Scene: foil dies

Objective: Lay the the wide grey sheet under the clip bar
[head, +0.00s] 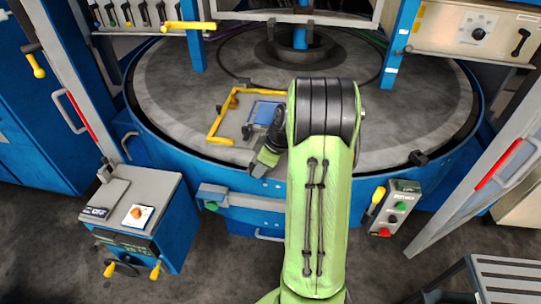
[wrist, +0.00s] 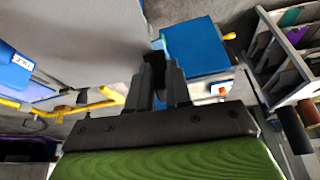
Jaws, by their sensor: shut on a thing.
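My gripper (head: 258,170) is at the front rim of the round table, below the yellow frame. In the wrist view my gripper (wrist: 160,72) has its dark fingers close together. A broad plain grey surface (wrist: 75,35) fills the upper left of the wrist view and reaches the fingertips; it looks like the wide grey sheet. I cannot make out the sheet's outline in the head view. A yellow frame (head: 213,124) stands on the round table, with a blue plate (head: 266,111) beside its right part. I cannot tell for sure which part is the clip bar.
The round grey table (head: 420,110) has free room at right. A control box (head: 140,215) with an orange switch stands at left front. A button panel (head: 399,208) is on the right front. Blue posts (head: 402,40) rise behind. My green arm hides the table's middle.

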